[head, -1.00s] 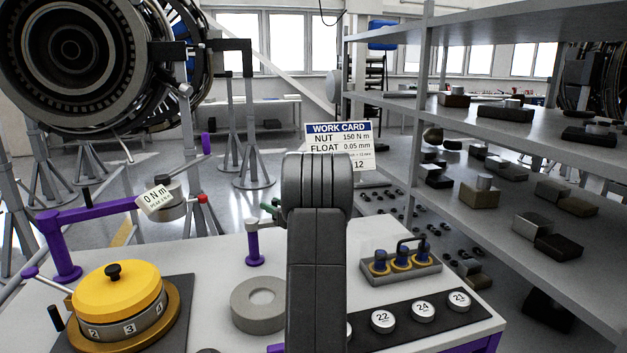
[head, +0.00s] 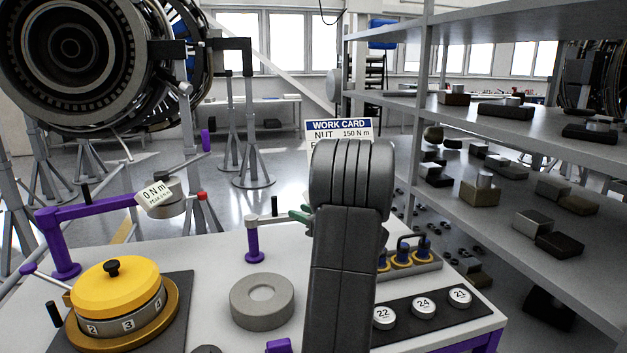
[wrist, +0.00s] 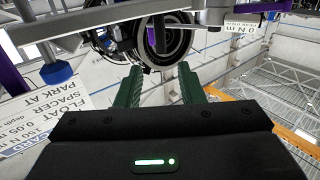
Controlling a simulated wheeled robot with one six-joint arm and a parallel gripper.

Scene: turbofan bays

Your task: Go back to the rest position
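My gripper (wrist: 159,84) shows in the wrist view with its two green fingers apart and nothing between them. In the head view my dark arm link stands upright over the workbench (head: 215,270) and hides most of the gripper. Only a bit of green finger (head: 299,215) shows at the link's left edge. The wrist view looks out past the fingers to the round engine (wrist: 168,45), with the work card (wrist: 55,115) at the left. In the head view the work card (head: 338,126) is partly covered by my arm.
On the bench are a yellow-topped dial unit (head: 115,285), a grey ring (head: 262,301), a purple arm with a 0 N m tag (head: 155,193), a rack of blue-and-yellow parts (head: 402,258) and numbered discs (head: 423,308). Shelving (head: 500,150) stands close at the right.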

